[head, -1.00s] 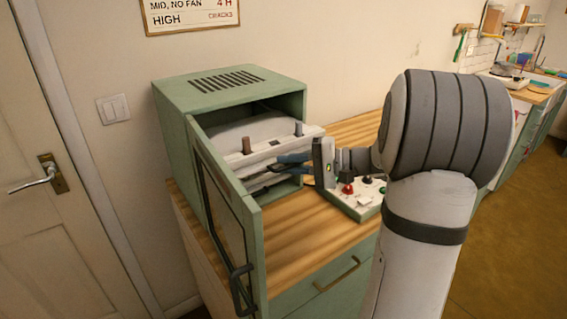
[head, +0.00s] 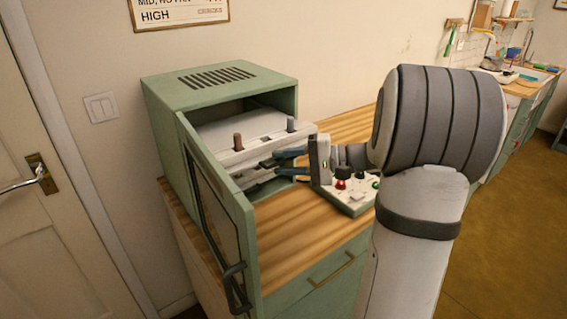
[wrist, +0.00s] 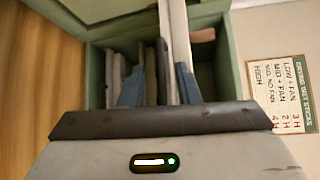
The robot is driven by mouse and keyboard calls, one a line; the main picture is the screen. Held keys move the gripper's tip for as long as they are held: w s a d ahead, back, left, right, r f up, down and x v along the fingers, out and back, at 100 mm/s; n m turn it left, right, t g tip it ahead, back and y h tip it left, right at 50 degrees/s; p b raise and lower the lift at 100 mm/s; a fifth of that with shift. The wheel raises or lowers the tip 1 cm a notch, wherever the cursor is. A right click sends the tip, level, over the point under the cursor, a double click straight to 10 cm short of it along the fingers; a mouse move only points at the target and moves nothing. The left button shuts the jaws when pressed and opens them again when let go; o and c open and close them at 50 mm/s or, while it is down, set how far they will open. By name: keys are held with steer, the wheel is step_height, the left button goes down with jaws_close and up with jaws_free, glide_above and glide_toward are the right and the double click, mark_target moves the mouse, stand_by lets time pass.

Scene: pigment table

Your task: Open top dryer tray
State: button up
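The green dryer (head: 220,79) stands on the wooden counter with its door (head: 215,215) swung open. Its white top tray (head: 265,149) sticks out of the opening, with a brown post (head: 238,142) and a grey post (head: 290,125) standing on its front. My gripper (head: 288,162) is at the right part of the tray front, its two blue fingers apart, one above the other. In the wrist view my gripper (wrist: 160,86) has its fingers either side of a gap, and the white tray (wrist: 178,35) runs beside the right finger. Whether they touch the tray is unclear.
A white control box (head: 348,192) with red and green knobs sits on the counter (head: 310,222) just right of the dryer, below my gripper. The open door stands out in front, at the left. A sign (wrist: 275,92) hangs on the wall.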

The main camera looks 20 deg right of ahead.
steer(key=v, duration=0.7)
steer(key=shift+b, duration=0.35)
steer(key=shift+s, duration=0.15)
